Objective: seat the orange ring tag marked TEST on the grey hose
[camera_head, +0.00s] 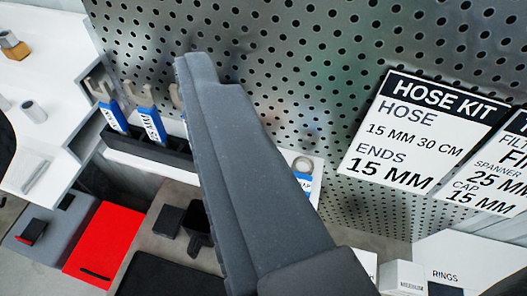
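A long dark grey part of my gripper (190,70) runs from the bottom middle up to the upper left, close to the camera. Only one finger-like shape shows, so I cannot tell whether it is open or shut, or whether it holds anything. I do not see the orange ring tag marked TEST. I do not see the grey hose either. A white box labelled RINGS (446,276) stands at the bottom right, and its contents are not visible.
A perforated metal panel (300,45) fills the back, with a HOSE KIT sign (424,130). Blue-labelled spanners stand in a black rack (150,152) on the left. A red panel (104,243) lies lower left. A small white box (402,278) stands near RINGS.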

